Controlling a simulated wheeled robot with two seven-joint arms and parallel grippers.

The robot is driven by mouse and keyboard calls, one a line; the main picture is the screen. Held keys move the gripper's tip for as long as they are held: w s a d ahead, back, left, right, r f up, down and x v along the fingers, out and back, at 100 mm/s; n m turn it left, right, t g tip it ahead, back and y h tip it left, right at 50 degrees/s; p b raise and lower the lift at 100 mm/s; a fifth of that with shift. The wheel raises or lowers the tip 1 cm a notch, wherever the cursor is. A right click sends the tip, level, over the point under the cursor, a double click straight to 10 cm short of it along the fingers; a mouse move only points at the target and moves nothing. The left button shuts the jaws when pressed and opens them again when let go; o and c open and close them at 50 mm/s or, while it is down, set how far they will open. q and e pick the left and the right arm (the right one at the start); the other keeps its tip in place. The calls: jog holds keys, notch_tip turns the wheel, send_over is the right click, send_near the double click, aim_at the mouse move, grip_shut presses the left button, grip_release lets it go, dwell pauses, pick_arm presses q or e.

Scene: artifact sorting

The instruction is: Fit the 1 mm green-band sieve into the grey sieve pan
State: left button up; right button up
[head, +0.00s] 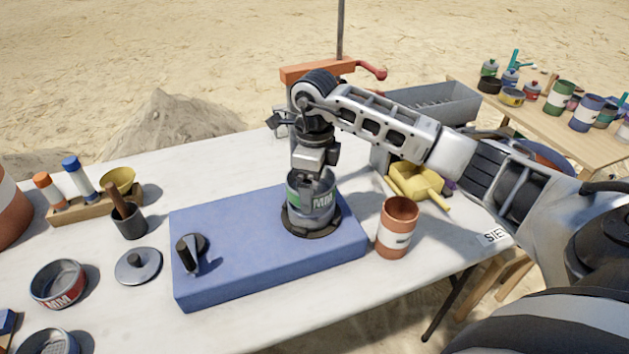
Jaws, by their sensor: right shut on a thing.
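The green-band sieve (320,203) is a metal cylinder with "MM" lettering on its green band. It is upright above the dark round seat on the blue block (240,265). My right gripper (312,168) points down and is shut on the sieve's upper rim. A dark grey round base (311,229) shows below the sieve on the block. I cannot tell the grey sieve pan apart from this base, nor whether the sieve is seated or just above it. My left gripper is not in view.
A black clamp handle (190,255) stands on the block's left. A terracotta cup (397,228) stands close on the right, by a yellow tray (417,180). A red-band sieve (58,284), a grey lid (138,266) and a dark cup (128,222) are at left.

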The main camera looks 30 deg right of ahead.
jog(key=shift+f, duration=0.35)
jog(key=shift+f+b, duration=0.55)
jog(key=shift+b, duration=0.1)
jog(key=o, duration=0.7)
jog(key=shift+o, duration=0.2)
